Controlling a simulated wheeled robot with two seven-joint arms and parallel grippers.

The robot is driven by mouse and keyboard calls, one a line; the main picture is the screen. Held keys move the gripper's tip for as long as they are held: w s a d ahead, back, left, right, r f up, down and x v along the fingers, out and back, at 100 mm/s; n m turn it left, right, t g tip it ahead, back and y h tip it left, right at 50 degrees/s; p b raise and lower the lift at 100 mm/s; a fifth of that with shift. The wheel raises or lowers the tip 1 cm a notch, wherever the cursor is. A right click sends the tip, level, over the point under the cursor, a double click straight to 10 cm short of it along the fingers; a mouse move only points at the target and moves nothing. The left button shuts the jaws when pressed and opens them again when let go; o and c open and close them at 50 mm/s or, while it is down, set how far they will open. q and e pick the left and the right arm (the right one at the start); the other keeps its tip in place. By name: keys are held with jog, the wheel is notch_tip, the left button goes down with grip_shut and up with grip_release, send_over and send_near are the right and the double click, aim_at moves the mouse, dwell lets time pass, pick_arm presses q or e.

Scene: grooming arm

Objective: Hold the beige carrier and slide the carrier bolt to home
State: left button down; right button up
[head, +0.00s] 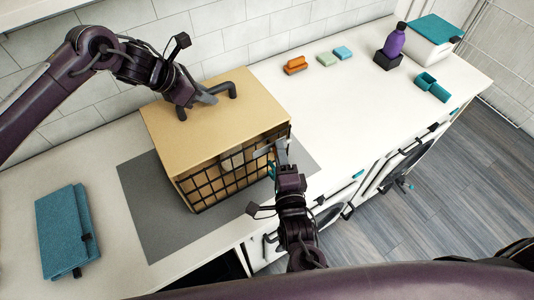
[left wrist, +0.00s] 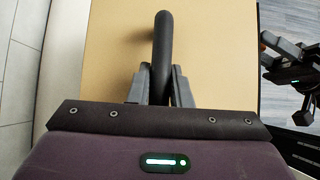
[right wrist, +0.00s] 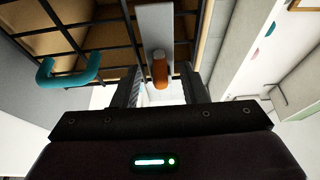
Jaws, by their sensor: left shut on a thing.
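The beige carrier (head: 210,112) stands on a grey mat on the counter, with a black grille door (head: 232,172) on its front. My left gripper (head: 208,97) is shut on the carrier's dark top handle; the left wrist view shows the handle (left wrist: 162,45) between its fingers. My right gripper (head: 281,152) is at the right end of the grille. In the right wrist view its fingers stand apart on either side of an orange-tipped knob (right wrist: 160,72) below a grey plate (right wrist: 156,28), apparently the bolt. Contact cannot be told. A teal handle (right wrist: 70,72) is on the grille.
The grey mat (head: 150,215) lies under the carrier. A teal folded item (head: 65,230) lies at left. Small blocks (head: 295,64), a purple bottle (head: 394,40), teal cups (head: 432,86) and a white box (head: 425,40) are at the back right. The counter between is clear.

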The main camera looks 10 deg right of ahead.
jog(key=s, duration=0.7)
dwell(0.4)
jog(key=shift+s, duration=0.1)
jog(key=o, duration=0.6)
jog(key=shift+r, duration=4.05)
